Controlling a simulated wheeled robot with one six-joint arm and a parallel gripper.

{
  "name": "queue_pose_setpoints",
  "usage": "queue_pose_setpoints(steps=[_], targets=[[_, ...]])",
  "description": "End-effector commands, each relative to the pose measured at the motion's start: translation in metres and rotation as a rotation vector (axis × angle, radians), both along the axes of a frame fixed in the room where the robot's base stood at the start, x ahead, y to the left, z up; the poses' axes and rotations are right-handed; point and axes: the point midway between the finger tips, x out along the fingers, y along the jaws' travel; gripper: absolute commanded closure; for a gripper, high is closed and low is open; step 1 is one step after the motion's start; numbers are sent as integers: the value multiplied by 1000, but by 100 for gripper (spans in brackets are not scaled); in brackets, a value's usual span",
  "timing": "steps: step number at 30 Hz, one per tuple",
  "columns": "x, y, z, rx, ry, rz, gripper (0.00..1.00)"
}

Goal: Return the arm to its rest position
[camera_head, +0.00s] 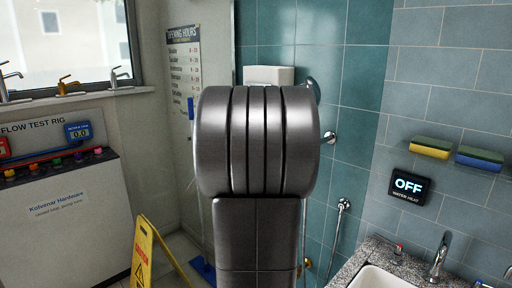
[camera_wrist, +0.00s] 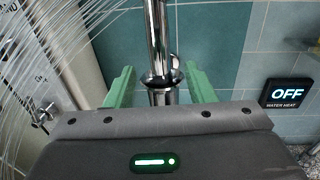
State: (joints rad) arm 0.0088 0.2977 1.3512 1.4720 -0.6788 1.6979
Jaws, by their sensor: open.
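My gripper (camera_wrist: 160,70) shows in the wrist view, its two green fingers spread wide apart. A chrome pipe (camera_wrist: 157,35) with a flared collar stands in line with the gap between the fingers. No finger is seen closed on it, and I cannot tell how far beyond the fingertips it is. In the head view my own grey arm fills the middle, upright and folded close to the camera. It hides my gripper there and part of the teal tiled wall.
Thin pale streaks (camera_wrist: 45,40), perhaps water, cross the wrist view's upper left. In the head view, a test rig (camera_head: 60,200) and yellow caution sign (camera_head: 144,255) stand left. A sink (camera_head: 385,278), "OFF" water-heat panel (camera_head: 408,187) and sponges (camera_head: 430,147) are right.

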Motion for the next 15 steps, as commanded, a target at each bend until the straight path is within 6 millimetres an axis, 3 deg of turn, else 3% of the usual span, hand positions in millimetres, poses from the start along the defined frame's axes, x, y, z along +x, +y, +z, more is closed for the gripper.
queue_pose_setpoints(steps=[9, 15], targets=[[39, -32, 1, -1, 1, -1, 51], [42, -34, 4, -1, 1, 0, 51]])
